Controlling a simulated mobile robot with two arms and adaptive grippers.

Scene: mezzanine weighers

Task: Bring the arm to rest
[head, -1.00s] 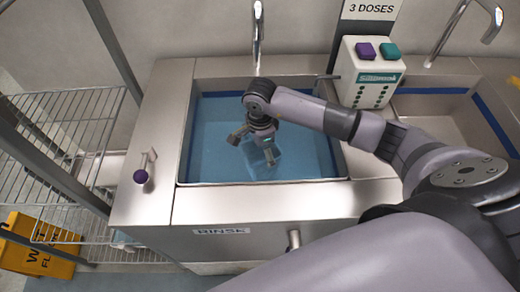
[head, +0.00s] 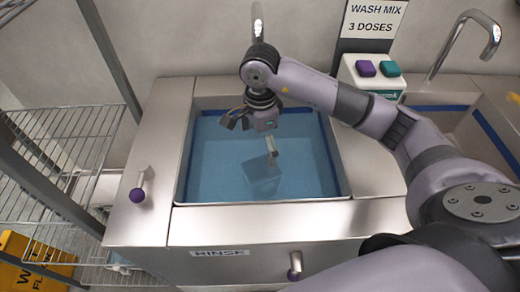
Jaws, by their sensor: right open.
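My right gripper (head: 252,137) hangs over the rinse sink (head: 160,140), its fingers spread apart with nothing between them. My right arm comes in from the right and bends down at the wrist above the blue water. A clear, box-like container (head: 262,178) sits in the water below and slightly right of the gripper, apart from the palm. One fingertip overlaps its upper edge in the picture; whether they touch is hard to tell. My left gripper is not in view.
A tap (head: 257,28) stands behind the sink. A purple-knobbed lever (head: 138,194) is on the left rim. A dispenser (head: 372,78) with purple and teal buttons stands back right, beside a second basin (head: 445,122). Wire shelving (head: 70,140) is at left.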

